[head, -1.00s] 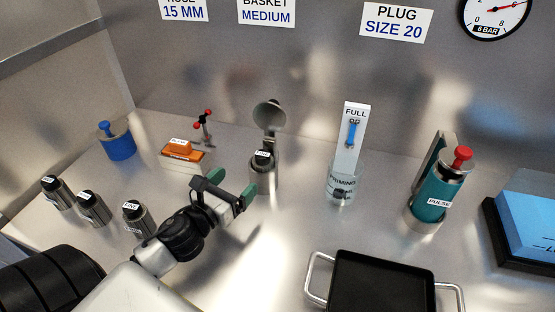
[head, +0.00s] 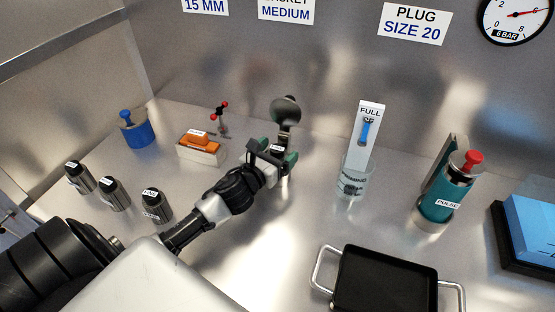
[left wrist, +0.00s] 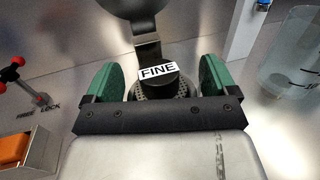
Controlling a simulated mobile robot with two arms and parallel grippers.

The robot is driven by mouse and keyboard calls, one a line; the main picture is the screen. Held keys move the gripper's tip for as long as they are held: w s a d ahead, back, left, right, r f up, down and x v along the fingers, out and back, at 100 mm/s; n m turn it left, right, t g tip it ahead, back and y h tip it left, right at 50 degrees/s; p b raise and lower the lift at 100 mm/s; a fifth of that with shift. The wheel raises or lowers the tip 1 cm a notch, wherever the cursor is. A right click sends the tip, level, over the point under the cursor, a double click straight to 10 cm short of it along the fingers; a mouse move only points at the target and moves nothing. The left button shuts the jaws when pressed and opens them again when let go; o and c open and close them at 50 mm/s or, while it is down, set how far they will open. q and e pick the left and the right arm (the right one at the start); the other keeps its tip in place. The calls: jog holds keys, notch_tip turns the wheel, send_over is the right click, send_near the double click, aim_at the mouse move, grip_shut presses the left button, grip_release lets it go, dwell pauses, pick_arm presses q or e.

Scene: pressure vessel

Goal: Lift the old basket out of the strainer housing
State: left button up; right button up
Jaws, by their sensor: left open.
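The strainer housing (head: 285,172) stands at the back, a small metal cylinder with its round lid (head: 287,110) swung up; the lid also shows in the left wrist view (left wrist: 137,8). The old basket's dark top (left wrist: 158,90) with a white "FINE" label sits in the housing, its perforated rim partly visible. My left gripper (head: 276,154) is open around the basket's top, with a green-padded finger on each side; in the left wrist view (left wrist: 158,78) gaps show between the fingers and the label. The gripper hides much of the housing. My right gripper is out of view.
Three labelled metal canisters (head: 115,195) stand at the left. A blue cylinder (head: 134,132), an orange block (head: 199,141) and a red-knobbed lever (head: 219,117) stand behind. To the right are a clear beaker (head: 355,183), a teal cylinder (head: 447,192) and a black tray (head: 385,280).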

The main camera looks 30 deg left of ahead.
pick_arm(q)
jog(key=c, duration=1.1)
jog(key=shift+r, duration=0.1)
